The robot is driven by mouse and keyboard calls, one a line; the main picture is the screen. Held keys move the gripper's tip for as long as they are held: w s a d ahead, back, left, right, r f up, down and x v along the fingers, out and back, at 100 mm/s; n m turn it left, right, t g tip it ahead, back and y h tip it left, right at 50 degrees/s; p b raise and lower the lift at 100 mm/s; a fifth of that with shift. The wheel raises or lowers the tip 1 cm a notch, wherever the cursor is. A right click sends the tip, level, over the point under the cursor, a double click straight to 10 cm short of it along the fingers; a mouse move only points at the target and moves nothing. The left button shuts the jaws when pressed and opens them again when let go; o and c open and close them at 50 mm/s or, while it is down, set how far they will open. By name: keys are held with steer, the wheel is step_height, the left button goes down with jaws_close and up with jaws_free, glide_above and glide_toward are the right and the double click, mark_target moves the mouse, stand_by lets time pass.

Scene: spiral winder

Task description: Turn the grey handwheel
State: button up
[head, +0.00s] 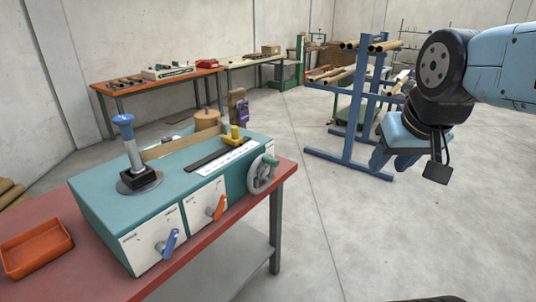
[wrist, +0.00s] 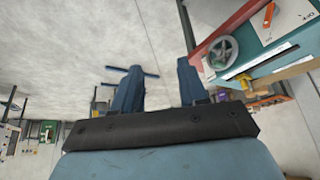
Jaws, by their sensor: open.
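The grey handwheel (head: 262,174) is on the right end of the front of a teal winder machine (head: 97,192). It has a round grey rim and a green handle knob (head: 270,160) near its top right. In the wrist view the handwheel (wrist: 223,52) shows to the upper right, beyond my fingers. My gripper (head: 395,162) is in the air, well to the right of the machine and apart from it. In the wrist view its two blue fingers (wrist: 160,82) are spread with nothing between them.
The machine stands on a red-topped bench (head: 285,172) with an orange tray (head: 37,249) at left. An orange lever (head: 219,207) and a blue lever (head: 168,243) are left of the handwheel. A blue rack (head: 352,135) with tubes stands behind. The floor right of the bench is clear.

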steer(key=shift+w+d, duration=0.15)
steer(key=shift+w, duration=0.15)
steer(key=shift+o, duration=0.2)
steer(key=shift+o, duration=0.7)
steer(key=shift+w, duration=0.1)
steer(key=w+d+f+n+t, duration=0.1)
steer(key=w+f+n+t, duration=0.25)
steer(key=w, duration=0.85)
steer(key=w+d+f+n+t, duration=0.25)
steer(key=w+f, duration=0.25)
steer(key=w, duration=0.7)
steer(key=n+y, duration=0.8)
steer(key=y, duration=0.6)
glide_toward(278, 164)
steer(key=x, duration=1.2)
steer(key=shift+a, duration=0.1)
